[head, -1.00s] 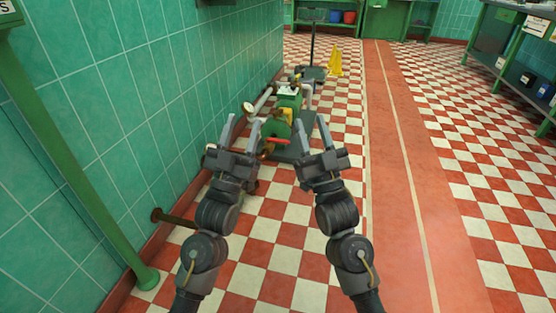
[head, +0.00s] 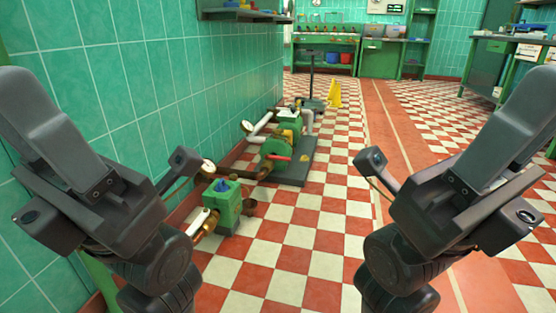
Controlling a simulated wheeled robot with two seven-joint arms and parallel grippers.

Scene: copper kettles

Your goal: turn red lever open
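The red lever (head: 279,157) is a small, roughly level bar on the front of the green pump (head: 275,149), on the floor ahead near the left wall. My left gripper (head: 95,190) is large and close to the camera at the left. My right gripper (head: 455,190) is equally close at the right. Both are well apart from the lever and touch nothing that I can see. Their fingers are hard to make out at this angle, so I cannot tell open from shut. The lever is in clear sight between the arms.
A green valve block with a blue knob (head: 222,187) and a pipe with a white gauge (head: 206,167) stand nearer, along the green tiled wall (head: 150,80). A yellow floor sign (head: 335,94) stands farther back. The checkered floor right of the pump is clear.

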